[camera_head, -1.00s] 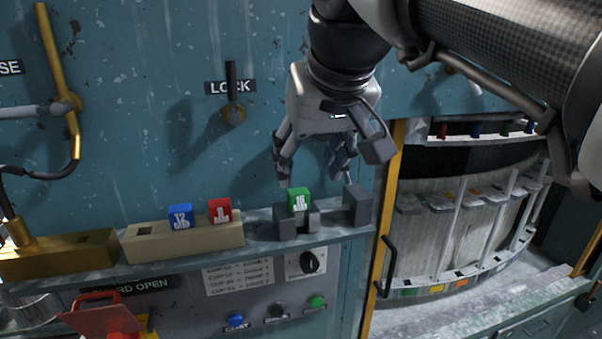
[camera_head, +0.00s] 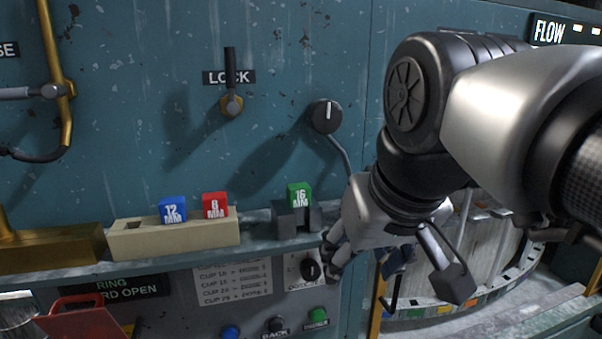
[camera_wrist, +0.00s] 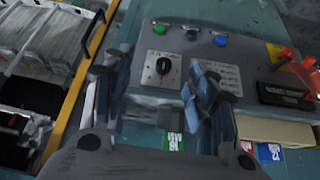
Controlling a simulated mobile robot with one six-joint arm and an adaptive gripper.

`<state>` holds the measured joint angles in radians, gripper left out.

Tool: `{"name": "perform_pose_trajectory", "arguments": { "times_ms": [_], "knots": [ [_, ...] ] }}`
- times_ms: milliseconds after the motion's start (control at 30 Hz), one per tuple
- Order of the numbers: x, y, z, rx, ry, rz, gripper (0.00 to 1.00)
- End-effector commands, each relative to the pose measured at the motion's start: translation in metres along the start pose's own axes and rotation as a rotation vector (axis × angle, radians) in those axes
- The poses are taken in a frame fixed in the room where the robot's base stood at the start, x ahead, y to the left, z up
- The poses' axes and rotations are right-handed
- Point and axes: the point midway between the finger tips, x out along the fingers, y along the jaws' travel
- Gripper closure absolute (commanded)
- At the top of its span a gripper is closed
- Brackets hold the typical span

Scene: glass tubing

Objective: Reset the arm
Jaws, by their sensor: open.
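My gripper (camera_head: 362,264) hangs at the right of the ledge in the head view, fingers apart and low. It is open, with nothing between its fingers. In the wrist view the two fingers (camera_wrist: 158,75) stand apart, with the black panel knob (camera_wrist: 163,66) showing between them. The green 16 MM block (camera_head: 299,194) sits in a dark holder (camera_head: 290,223) on the ledge, to the left of my gripper and apart from it. Part of the right finger is hidden in the head view.
The blue 12 block (camera_head: 173,209) and red 8 block (camera_head: 215,205) sit in a beige rack (camera_head: 160,241). A LOCK lever (camera_head: 231,85) and round dial (camera_head: 326,116) are on the wall. A carousel (camera_head: 480,240) lies behind my arm. A red handle (camera_head: 85,318) juts out at lower left.

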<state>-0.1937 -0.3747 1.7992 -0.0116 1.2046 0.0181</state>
Motion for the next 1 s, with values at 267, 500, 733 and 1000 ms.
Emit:
{"name": "perform_pose_trajectory", "arguments": {
  "times_ms": [267,500,733,1000],
  "knots": [
    [0.136,0.033,0.176,0.104,-0.066,0.054,0.47],
    [0.195,0.040,0.260,0.153,-0.098,0.076,0.47],
    [0.202,0.040,0.272,0.161,-0.103,0.079,0.47],
    [0.201,0.040,0.271,0.161,-0.104,0.079,0.47]
  ]
}}
